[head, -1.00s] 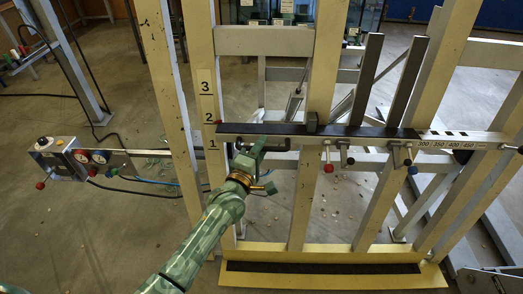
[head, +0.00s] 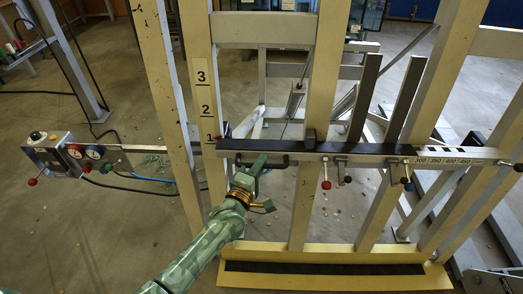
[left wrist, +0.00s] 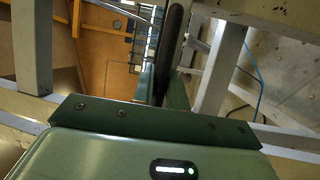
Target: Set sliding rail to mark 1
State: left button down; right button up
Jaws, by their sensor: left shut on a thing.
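The sliding rail (head: 340,148) is a long, dark-topped bar lying level across the yellow uprights of the tilting frame. A scale on the left yellow post carries mark 3 (head: 201,77), mark 2 (head: 205,108) and mark 1 (head: 209,138). The small red pointer (head: 220,138) at the rail's left end is about level with mark 1. My left gripper (head: 257,163) is shut on the black handle (head: 279,162) under the rail's left part. A dark bar, apparently this handle (left wrist: 172,45), shows in the left wrist view, partly hidden. My right gripper is not in view.
Red-knobbed (head: 326,184) and dark-knobbed levers hang below the rail. Two dark upright bars (head: 365,97) rise from it. A gauge and control box (head: 50,155) stands at the left. A yellow ledge (head: 330,252) crosses the frame's foot.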

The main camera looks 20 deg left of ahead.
pick_arm(q)
notch_tip(320, 180, down, 3)
jog(key=shift+s+r+b, duration=0.1)
jog(key=shift+s+b, duration=0.05)
jog(key=shift+b, duration=0.2)
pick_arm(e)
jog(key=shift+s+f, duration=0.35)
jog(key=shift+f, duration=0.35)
pick_arm(q)
jog(key=shift+r, duration=0.1)
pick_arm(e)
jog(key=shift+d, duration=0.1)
pick_arm(q)
jog(key=c, duration=1.4)
grip_release()
jog(key=shift+s, duration=0.15)
jog(key=s+a+f+p, duration=0.1)
jog(key=s+p, duration=0.3)
jog(key=s, duration=1.2)
jog(key=shift+a, duration=0.35)
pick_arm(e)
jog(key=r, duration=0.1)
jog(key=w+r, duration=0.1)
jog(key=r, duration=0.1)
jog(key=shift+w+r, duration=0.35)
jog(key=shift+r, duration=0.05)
